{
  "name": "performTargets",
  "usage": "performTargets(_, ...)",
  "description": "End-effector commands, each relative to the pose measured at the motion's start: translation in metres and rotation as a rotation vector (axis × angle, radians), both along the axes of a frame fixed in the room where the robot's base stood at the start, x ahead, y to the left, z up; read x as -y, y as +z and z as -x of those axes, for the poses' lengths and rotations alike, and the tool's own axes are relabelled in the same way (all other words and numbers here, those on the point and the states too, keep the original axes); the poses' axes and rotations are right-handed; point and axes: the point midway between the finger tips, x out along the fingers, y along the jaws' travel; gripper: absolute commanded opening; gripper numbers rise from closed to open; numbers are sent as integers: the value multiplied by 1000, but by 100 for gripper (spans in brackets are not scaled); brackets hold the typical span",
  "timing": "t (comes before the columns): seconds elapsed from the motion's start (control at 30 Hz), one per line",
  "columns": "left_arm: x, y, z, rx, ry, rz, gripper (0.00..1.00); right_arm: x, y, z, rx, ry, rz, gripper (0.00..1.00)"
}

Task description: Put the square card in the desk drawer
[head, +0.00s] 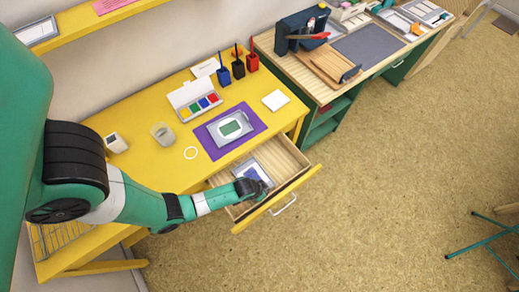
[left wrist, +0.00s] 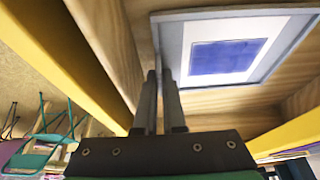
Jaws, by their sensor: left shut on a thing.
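The square card (head: 253,173), white with a blue square, lies in a grey border inside the open desk drawer (head: 285,157). It also shows close up in the left wrist view (left wrist: 222,58). I cannot tell whether the border is part of the card or a separate tray. My left gripper (head: 249,187) reaches into the drawer by its front. In the left wrist view its fingers (left wrist: 160,98) are close together, shut on the near left edge; they hide the grip itself. My right gripper is not in view.
The floor right of the drawer is clear.

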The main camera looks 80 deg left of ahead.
Motion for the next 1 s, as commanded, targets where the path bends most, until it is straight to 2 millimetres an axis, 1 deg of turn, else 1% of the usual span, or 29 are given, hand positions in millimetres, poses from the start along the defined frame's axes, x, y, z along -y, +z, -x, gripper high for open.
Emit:
performTargets(0.2, -33, 0, 13, 0, 9, 1, 0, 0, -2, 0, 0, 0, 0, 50)
performTargets(0.23, -31, -9, 13, -1, 3, 2, 0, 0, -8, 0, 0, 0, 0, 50)
performTargets(0.3, -30, -14, 12, 0, 0, 1, 0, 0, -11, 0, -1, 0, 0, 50)
performTargets(0.53, -30, -12, 12, 1, 0, 0, 0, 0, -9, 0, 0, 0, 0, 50)
performTargets(0.67, -30, -17, 12, 0, 0, 0, 0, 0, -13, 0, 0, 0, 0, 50)
performTargets(0.7, -30, -15, 12, 0, 0, 0, 14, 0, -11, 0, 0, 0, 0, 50)
performTargets(0.83, -30, -15, 12, 0, 1, 0, 37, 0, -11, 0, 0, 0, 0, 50)
performTargets(1.0, -29, -15, 12, 0, 1, 0, 37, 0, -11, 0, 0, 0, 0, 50)
